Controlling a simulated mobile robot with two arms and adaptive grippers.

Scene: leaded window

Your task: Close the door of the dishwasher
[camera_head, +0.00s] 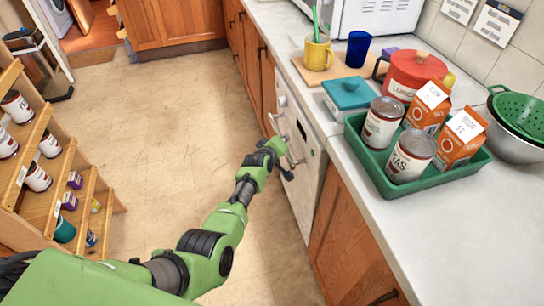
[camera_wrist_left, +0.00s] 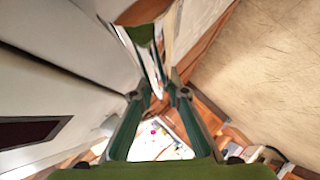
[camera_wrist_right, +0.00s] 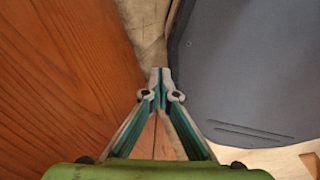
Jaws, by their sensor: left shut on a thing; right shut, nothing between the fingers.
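The dishwasher (camera_head: 306,192) is a white-fronted unit under the counter, between wooden cabinets. Its door stands upright, close to the line of the cabinet fronts; I cannot tell whether a small gap is left. A light bar handle (camera_head: 277,122) crosses the upper part of the door. My left gripper (camera_head: 289,163) is at this handle and shut on it. In the left wrist view its fingers (camera_wrist_left: 160,88) meet beside pale surfaces; the handle is hard to make out there. My right gripper (camera_wrist_right: 160,75) is shut and empty, seen only in the right wrist view.
A green tray (camera_head: 372,165) with cans and cartons stands on the counter (camera_head: 420,235) above, beside a red pot (camera_head: 412,72). A wooden shelf (camera_head: 60,185) with cans is at left. The floor (camera_head: 165,110) between is clear. A wooden panel (camera_wrist_right: 60,80) is beside my right gripper.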

